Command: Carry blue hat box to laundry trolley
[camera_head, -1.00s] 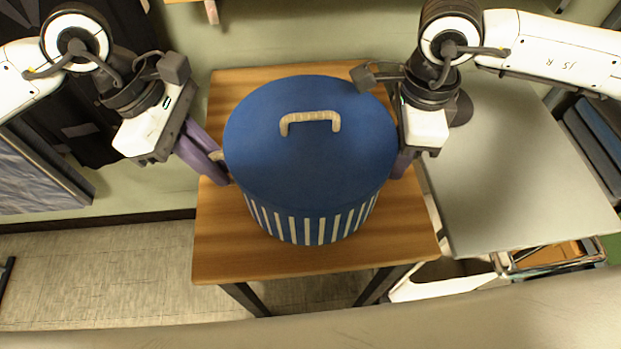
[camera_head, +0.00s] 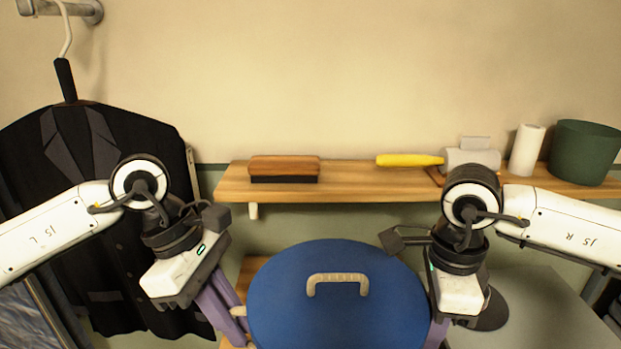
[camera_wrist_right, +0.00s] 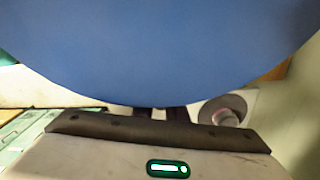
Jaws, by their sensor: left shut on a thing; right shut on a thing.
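The blue hat box (camera_head: 335,315) has a round blue lid with a beige handle on top; its lower part is cut off by the bottom of the head view. My left gripper (camera_head: 238,322) is shut at the box's left side, its purple fingers against a pale side handle. My right gripper (camera_head: 438,330) is shut at the right side, its fingers mostly hidden by the box and wrist. In the right wrist view the box (camera_wrist_right: 165,50) fills the upper part and hides the fingertips. The laundry trolley is not recognisable in these frames.
A wooden wall shelf (camera_head: 350,186) bears a brush (camera_head: 284,168), a yellow-handled tool (camera_head: 410,160), a paper roll (camera_head: 527,150) and a green pot (camera_head: 583,152). A dark jacket (camera_head: 95,200) hangs at left. A grey surface (camera_head: 540,310) lies at right.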

